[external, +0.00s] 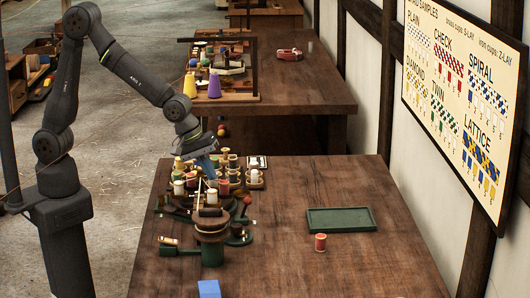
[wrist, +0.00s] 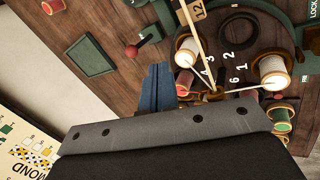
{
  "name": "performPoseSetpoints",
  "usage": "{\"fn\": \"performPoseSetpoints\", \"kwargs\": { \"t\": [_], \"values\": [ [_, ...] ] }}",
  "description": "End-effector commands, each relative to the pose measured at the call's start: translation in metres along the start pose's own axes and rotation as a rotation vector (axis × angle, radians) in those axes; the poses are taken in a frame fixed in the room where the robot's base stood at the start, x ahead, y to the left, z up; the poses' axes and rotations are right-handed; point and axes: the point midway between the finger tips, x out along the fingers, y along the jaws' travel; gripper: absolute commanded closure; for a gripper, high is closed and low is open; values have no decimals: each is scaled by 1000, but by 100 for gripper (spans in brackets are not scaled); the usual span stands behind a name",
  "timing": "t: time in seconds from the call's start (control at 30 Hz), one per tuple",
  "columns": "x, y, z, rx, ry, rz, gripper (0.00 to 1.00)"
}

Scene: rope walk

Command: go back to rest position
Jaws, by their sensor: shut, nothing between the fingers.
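My gripper (external: 211,169) hangs at the end of my bent arm, low over the spools of the round braiding machine (external: 212,222). In the wrist view its blue fingers (wrist: 158,88) are together with nothing between them. Beyond them is the machine's plate with printed numbers. A white spool (wrist: 186,50) and another white spool (wrist: 273,68) stand on the plate with threads running to the middle. In the external view the fingertips are close among the spools, and I cannot tell whether they touch any.
A green tray (external: 340,219) and a red spool (external: 320,242) lie on the table's right. A blue block (external: 209,289) is at the front edge. A red-knobbed lever (wrist: 131,51) sticks out from the machine. A second table with cones (external: 214,86) stands behind. The right table area is mostly clear.

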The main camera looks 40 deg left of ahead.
Motion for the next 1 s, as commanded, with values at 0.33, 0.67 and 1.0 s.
{"fn": "performPoseSetpoints", "kwargs": {
  "t": [0.33, 0.67, 1.0],
  "values": [
    [-20, 0, 0, 11, 0, -2, 100],
    [-20, 1, 0, 15, 0, -3, 100],
    [-20, 1, 0, 15, 0, -3, 100]
  ]
}}
